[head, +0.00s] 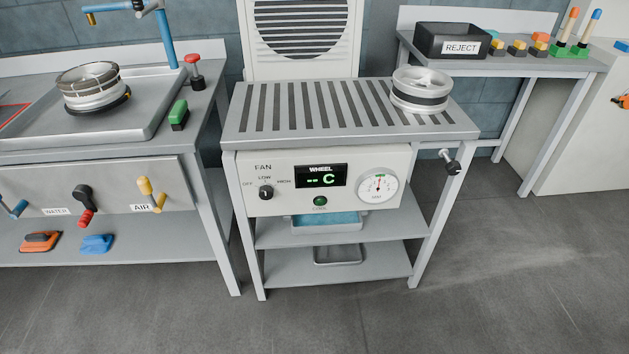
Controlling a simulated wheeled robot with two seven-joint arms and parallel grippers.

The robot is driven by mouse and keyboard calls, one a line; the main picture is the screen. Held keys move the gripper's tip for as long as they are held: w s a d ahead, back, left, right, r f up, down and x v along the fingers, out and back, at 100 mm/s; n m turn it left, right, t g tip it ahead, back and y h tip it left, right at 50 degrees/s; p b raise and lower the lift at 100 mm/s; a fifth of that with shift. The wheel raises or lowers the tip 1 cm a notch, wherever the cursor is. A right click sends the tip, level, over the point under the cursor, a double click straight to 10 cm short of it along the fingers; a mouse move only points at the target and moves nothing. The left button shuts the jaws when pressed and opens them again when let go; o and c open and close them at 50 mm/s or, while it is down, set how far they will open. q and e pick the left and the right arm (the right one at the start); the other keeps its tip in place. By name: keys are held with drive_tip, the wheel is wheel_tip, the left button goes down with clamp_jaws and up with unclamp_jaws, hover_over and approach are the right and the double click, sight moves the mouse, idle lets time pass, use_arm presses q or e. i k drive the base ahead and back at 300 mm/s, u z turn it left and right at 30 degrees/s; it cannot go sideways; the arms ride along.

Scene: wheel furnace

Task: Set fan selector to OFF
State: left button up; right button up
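The fan selector (265,192) is a small black knob on the left of the white control panel (230,197) on the front of the middle table. OFF is printed to its left, LOW above it and HIGH to its right, under the word FAN. The knob seems to point up toward LOW, but it is too small to be certain. Neither of my grippers is in view, and nothing covers the knob.
The panel also holds a display (320,176) reading "-- C", a green button (320,201) and a round gauge (379,186). A wheel (421,88) sits on the slatted top. A black handle (451,161) sticks out at right. The floor in front is clear.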

sight(266, 190)
drive_tip(key=k, duration=0.9)
drive_tip(key=z, duration=0.95)
drive_tip(key=i, duration=1.15)
drive_tip(key=u, duration=0.5)
